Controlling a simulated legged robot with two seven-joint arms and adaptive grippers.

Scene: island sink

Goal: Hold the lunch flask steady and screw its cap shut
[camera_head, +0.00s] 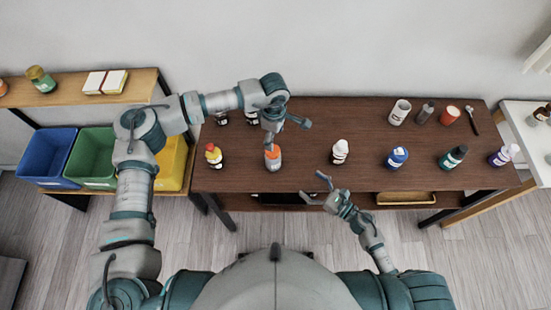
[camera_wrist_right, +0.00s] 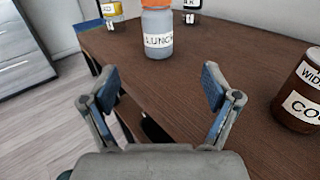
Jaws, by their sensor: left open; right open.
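The lunch flask (camera_head: 271,164) stands upright on the brown table, with an orange cap on top. In the right wrist view its grey body (camera_wrist_right: 158,24) carries a label reading LUNCH, and the orange cap (camera_wrist_right: 156,3) is cut by the top edge. I cannot tell how tightly the cap sits. My left gripper (camera_head: 285,130) is open, pointing down just behind and above the flask. My right gripper (camera_head: 315,189) is open and empty at the table's front edge, right of the flask. Its spread fingers (camera_wrist_right: 159,82) show in the wrist view, with the flask beyond them.
A red-and-yellow bottle (camera_head: 213,157) stands left of the flask. A white-capped brown bottle (camera_head: 340,152) stands to its right, close to my right gripper. Dark bottles stand behind, partly hidden by my left arm. Several bottles and cups occupy the table's right half, including a blue bottle (camera_head: 397,158).

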